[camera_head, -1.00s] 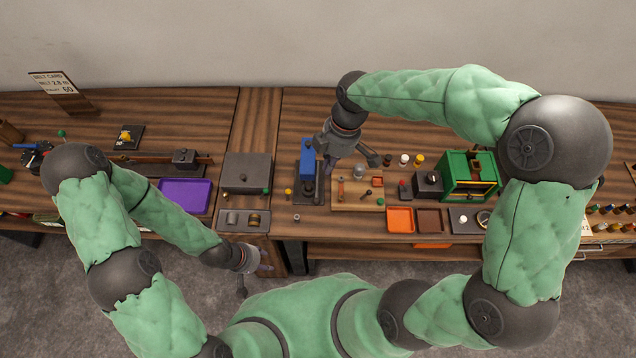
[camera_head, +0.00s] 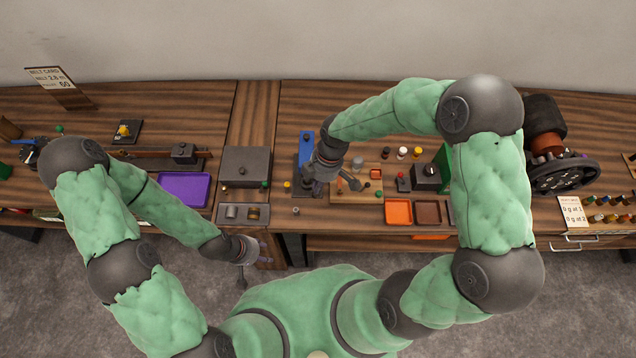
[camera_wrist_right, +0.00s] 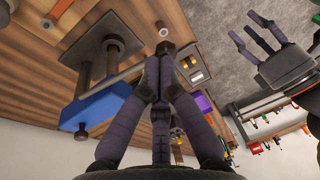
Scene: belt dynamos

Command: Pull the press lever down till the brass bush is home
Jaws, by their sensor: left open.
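The blue press (camera_head: 306,145) stands near the middle of the bench, largely covered by my right arm. In the right wrist view its blue body (camera_wrist_right: 97,112), dark post and a dark bar show left of my fingers. My right gripper (camera_wrist_right: 163,50) is beside it, fingertips drawn close together. The bar runs behind a finger, so I cannot tell whether the lever is held. A small ring-shaped piece (camera_head: 296,211) lies on the bench in front of the press. I cannot make out a bush in the press. My left gripper (camera_head: 256,251) is open and empty, off the bench's front edge.
A tray with a grey and a brass-coloured cylinder (camera_head: 253,213) lies left of the press, below a dark grey block (camera_head: 246,166). A purple tray (camera_head: 184,189) is further left. An orange tray (camera_head: 398,212) and a brown tray (camera_head: 428,212) lie to the right.

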